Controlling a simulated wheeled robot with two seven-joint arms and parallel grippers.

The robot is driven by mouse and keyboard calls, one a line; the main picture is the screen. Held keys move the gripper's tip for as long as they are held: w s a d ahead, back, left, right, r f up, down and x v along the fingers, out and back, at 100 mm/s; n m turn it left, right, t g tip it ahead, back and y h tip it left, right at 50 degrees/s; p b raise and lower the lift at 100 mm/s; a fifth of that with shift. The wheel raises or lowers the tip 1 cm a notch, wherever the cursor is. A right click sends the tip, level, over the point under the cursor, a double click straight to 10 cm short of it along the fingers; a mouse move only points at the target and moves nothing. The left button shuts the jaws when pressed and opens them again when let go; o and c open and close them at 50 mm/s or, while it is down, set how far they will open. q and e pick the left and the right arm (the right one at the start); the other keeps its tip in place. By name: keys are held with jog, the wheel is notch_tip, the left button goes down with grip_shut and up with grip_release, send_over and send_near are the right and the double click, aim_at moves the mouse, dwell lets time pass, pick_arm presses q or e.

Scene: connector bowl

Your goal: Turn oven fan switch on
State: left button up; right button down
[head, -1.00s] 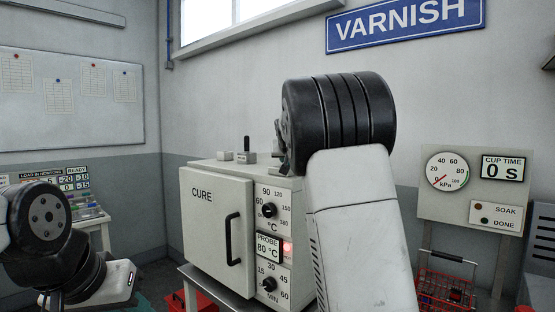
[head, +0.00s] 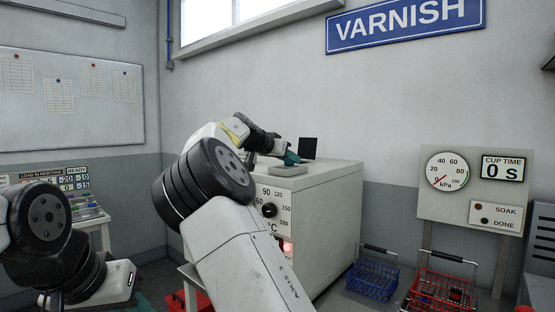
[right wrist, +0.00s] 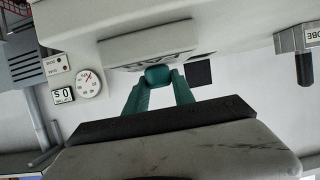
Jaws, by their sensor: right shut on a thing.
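The oven (head: 325,205) is a light grey cabinet with dials on its front; my right arm covers its door in the head view. A low grey switch box (head: 288,170) sits on its top and also shows in the right wrist view (right wrist: 150,45), with dark letters partly hidden beside it. My right gripper (head: 291,158) has teal fingers and is at this box. In the right wrist view its fingertips (right wrist: 158,75) are closed together at the box; what they grip, apparently the fan switch, is hidden between them.
A black square plate (head: 308,147) stands behind the fingers. A box marked PROBE with a black lever (right wrist: 304,68) is at the right wrist view's right. A blue basket (head: 372,280) and a red basket (head: 440,290) stand right of the oven, below a gauge panel (head: 470,185).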

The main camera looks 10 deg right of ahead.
jog(key=shift+f+m+g, duration=0.15)
jog(key=shift+m+g, duration=0.15)
jog(key=shift+g, duration=0.1)
jog(key=c, duration=1.1)
grip_release()
jog(key=shift+o, duration=0.2)
jog(key=v, duration=0.7)
jog(key=shift+s+a, duration=0.2)
jog(key=shift+a, duration=0.1)
